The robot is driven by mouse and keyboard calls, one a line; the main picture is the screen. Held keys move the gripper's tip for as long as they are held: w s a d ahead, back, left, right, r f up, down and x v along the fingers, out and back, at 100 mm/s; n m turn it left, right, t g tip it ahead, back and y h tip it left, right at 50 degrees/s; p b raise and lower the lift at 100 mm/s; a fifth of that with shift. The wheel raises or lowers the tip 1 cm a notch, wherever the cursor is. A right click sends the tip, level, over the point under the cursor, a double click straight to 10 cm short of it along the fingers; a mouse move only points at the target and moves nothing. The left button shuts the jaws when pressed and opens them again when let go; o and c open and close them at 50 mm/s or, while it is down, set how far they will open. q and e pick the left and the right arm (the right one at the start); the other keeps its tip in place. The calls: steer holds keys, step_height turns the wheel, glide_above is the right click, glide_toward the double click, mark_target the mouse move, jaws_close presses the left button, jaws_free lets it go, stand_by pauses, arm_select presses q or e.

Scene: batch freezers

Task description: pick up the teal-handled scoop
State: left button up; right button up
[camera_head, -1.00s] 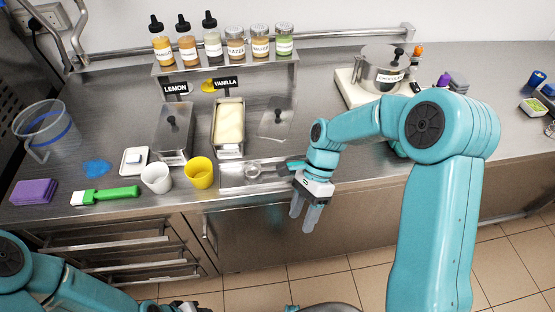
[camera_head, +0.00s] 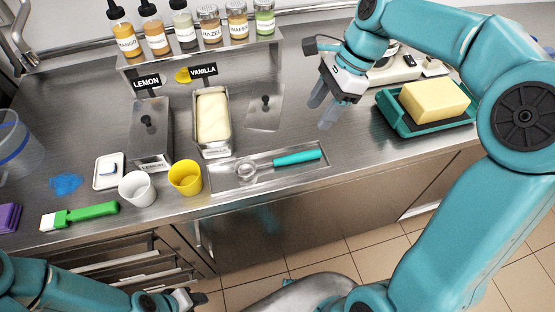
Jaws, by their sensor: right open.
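The teal-handled scoop (camera_head: 297,157) lies in a shallow steel tray (camera_head: 222,184) at the counter's front edge. Its round metal head points left and its teal handle points right. My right gripper (camera_head: 324,117) is open and empty, above the counter behind and a little right of the handle's end, apart from it. Its fingers point down and toward the front. My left gripper (camera_head: 187,300) is low at the bottom of the picture, in front of the counter and far from the scoop; its fingers are too small to read.
A yellow cup (camera_head: 185,178) and a white cup (camera_head: 138,189) stand just left of the tray. A vanilla tub (camera_head: 226,149) and a lidded lemon tub (camera_head: 148,143) are behind. A teal tray with a yellow block (camera_head: 434,101) sits at right. Bottles line the shelf (camera_head: 220,57).

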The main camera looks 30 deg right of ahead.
glide_above(295, 156)
steer(key=d, duration=0.2)
step_height(295, 156, down, 8)
steer(key=shift+s, duration=0.15)
steer(key=shift+a+f, duration=0.15)
steer(key=shift+f, duration=0.15)
steer(key=x, duration=0.4)
steer(key=shift+s+f, duration=0.2)
steer(key=shift+f, duration=0.1)
steer(key=shift+w+f, duration=0.2)
steer(key=shift+f, duration=0.2)
steer(key=shift+s, duration=0.1)
steer(key=shift+r, duration=0.1)
steer(key=c, duration=0.3)
jaws_close()
